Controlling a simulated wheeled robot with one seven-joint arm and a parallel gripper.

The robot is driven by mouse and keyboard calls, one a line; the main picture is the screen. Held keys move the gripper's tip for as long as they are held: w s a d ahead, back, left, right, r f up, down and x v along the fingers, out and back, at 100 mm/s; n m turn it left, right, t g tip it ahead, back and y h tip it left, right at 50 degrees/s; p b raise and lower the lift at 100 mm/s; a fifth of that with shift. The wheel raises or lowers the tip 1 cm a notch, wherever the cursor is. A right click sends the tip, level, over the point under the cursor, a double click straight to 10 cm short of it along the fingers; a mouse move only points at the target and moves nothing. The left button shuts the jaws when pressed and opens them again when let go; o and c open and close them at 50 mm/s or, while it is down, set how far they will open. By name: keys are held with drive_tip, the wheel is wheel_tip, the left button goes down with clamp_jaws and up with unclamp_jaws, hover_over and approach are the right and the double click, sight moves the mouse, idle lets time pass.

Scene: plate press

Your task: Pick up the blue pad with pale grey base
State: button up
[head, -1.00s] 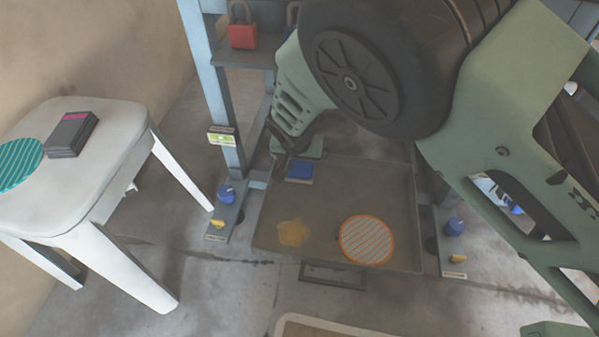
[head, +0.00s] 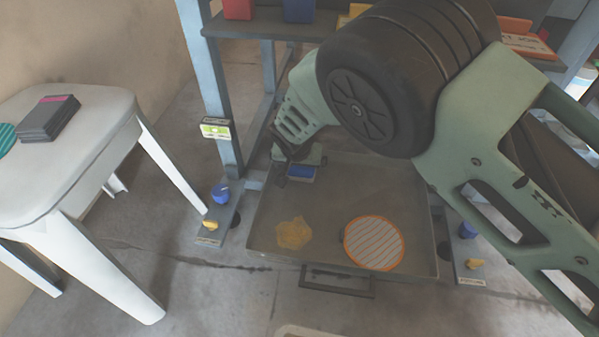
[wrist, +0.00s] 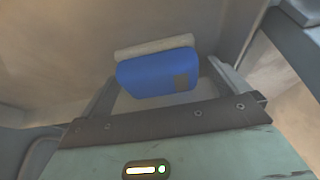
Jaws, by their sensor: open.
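The blue pad with pale grey base (head: 302,174) lies in the back part of a grey tray (head: 345,170), near its back edge. In the wrist view the blue pad (wrist: 156,76) shows its blue face and a pale grey strip along its far side. My gripper (head: 293,171) is low over the back left of the tray, just left of and partly over the pad. In the wrist view my gripper (wrist: 160,95) is open, and the pad appears in front of and between its fingers. Whether the fingers touch the pad I cannot tell.
On the tray lie an orange-rimmed striped disc (head: 374,243) and a yellowish patch (head: 293,233). Blue press posts (head: 212,85) and a shelf (head: 265,24) stand behind. A white stool (head: 75,170) holding dark blocks (head: 47,118) is at left.

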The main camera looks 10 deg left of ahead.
drive_tip(key=c, duration=1)
drive_tip(key=shift+r, duration=0.1)
drive_tip(key=shift+r, duration=0.1)
drive_tip(key=shift+r+p, duration=0.95)
drive_tip(key=shift+p, duration=0.05)
wheel_tip(320, 180, up, 2)
drive_tip(key=shift+p, duration=0.9)
drive_tip(key=s+p, duration=0.2)
drive_tip(key=s, duration=0.3)
drive_tip(key=s+p, duration=0.2)
drive_tip(key=s, duration=0.4)
drive_tip(key=s+d+p, duration=0.1)
drive_tip(key=s+p, duration=0.2)
drive_tip(key=s, duration=0.2)
drive_tip(key=shift+s+f, duration=0.2)
drive_tip(key=shift+s, duration=0.2)
drive_tip(key=shift+s+f, duration=0.15)
drive_tip(key=shift+s, duration=0.5)
